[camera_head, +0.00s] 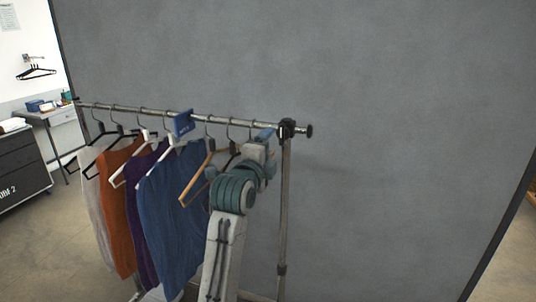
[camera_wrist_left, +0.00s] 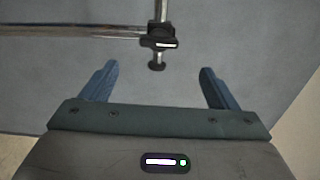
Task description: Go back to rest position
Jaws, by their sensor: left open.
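My left gripper (camera_wrist_left: 156,85) is open in the left wrist view, with two blue fingers spread apart and nothing between them. In the head view my left arm rises from the bottom centre, and the gripper (camera_head: 266,133) is near the right end of the clothes rack's rail (camera_head: 155,112), partly hidden by its own wrist. The rail's end clamp (camera_head: 287,128) is close beside it; the clamp also shows beyond the fingers in the left wrist view (camera_wrist_left: 160,37). I cannot tell whether they touch. My right gripper is in neither view.
Grey, orange (camera_head: 117,205), purple and blue garments (camera_head: 170,215) hang on the rack, with a wooden hanger (camera_head: 196,175) and dark hangers near my arm. A grey wall (camera_head: 400,130) stands behind. A dark drawer unit (camera_head: 22,168) and a side table (camera_head: 62,115) are at far left.

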